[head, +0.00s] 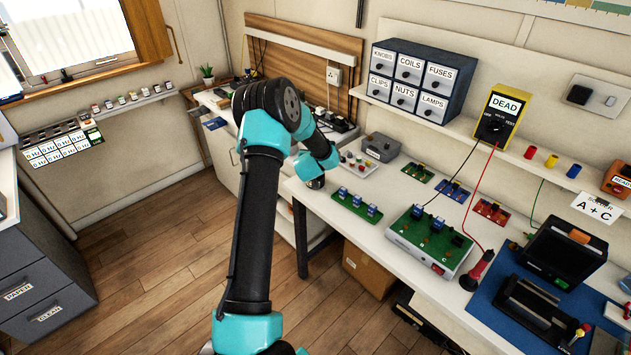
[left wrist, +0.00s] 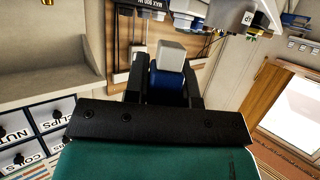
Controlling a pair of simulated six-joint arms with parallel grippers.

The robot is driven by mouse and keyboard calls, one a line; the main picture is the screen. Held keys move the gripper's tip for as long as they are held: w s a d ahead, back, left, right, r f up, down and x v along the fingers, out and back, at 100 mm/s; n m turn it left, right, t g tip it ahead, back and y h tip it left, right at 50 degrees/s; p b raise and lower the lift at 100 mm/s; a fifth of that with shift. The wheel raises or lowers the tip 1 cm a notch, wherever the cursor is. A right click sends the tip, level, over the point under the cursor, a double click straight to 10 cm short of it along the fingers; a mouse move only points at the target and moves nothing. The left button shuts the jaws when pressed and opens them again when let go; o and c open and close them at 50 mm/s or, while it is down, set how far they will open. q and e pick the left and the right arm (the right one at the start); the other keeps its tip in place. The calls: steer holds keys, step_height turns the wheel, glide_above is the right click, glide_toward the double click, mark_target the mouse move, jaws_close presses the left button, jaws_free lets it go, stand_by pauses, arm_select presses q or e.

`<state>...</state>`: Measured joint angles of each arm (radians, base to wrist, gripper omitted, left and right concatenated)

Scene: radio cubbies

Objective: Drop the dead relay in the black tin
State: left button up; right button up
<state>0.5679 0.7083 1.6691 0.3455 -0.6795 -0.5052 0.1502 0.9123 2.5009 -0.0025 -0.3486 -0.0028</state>
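In the left wrist view my left gripper (left wrist: 166,76) is shut on a small blue relay (left wrist: 168,84) with a pale grey block-like end, held between the two black fingers. In the head view my teal and black arm rises through the middle and bends near the back bench; the gripper and relay are hidden there. The yellow tester (head: 499,116) on the shelf reads DEAD. I cannot make out a black tin for certain in either view. My right gripper is not in view.
The workbench holds a green-topped test box (head: 432,242), a green board with blue relays (head: 357,207), a white tray (head: 359,166) and a grey box (head: 381,147). Labelled drawers (head: 421,79) stand on the shelf above. A blue mat (head: 500,296) lies at right. Wooden floor is clear at left.

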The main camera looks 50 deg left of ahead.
arm_select(q)
steer(key=o, duration=0.5)
steer(key=v, duration=1.7)
steer(key=shift+s, duration=0.15)
steer(key=shift+d, duration=0.15)
